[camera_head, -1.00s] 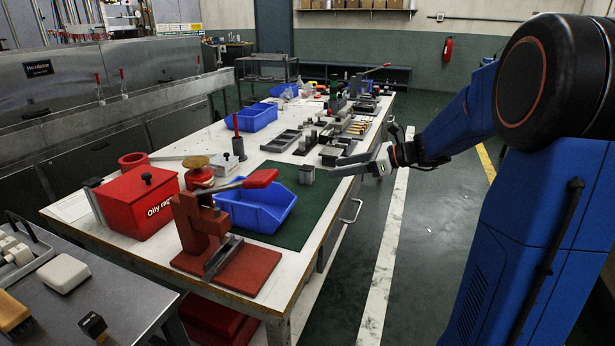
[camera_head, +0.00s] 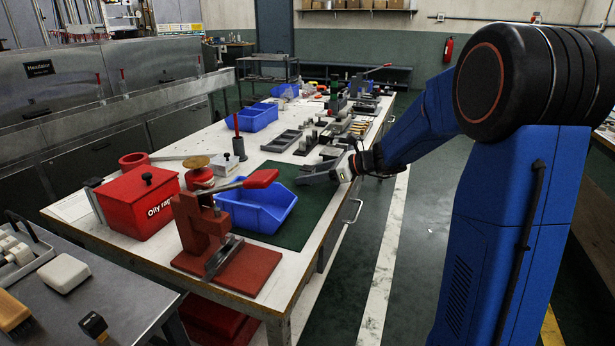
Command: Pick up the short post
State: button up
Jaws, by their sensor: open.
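My gripper (camera_head: 312,177) is open and low over the far part of the green mat (camera_head: 318,205). Its fingers point left, at the place where a short grey metal block stood in the earlier view. That block, which may be the short post, is now mostly or wholly hidden by the fingers. I cannot tell whether it stands between them or touches them. Small grey upright pieces (camera_head: 301,146) stand just beyond the gripper on the bench.
A blue bin (camera_head: 262,219) sits on the mat, left of and nearer than my gripper. A red lever press (camera_head: 203,228) and a red oily-rag box (camera_head: 139,205) stand nearer. A grey tray (camera_head: 281,141) lies beyond. The floor right of the bench is clear.

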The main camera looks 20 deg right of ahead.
jog(key=shift+w+a+f, duration=0.15)
jog(key=shift+w+a, duration=0.1)
jog(key=shift+a, duration=0.1)
jog(key=c, duration=1.3)
jog(key=shift+o, duration=0.2)
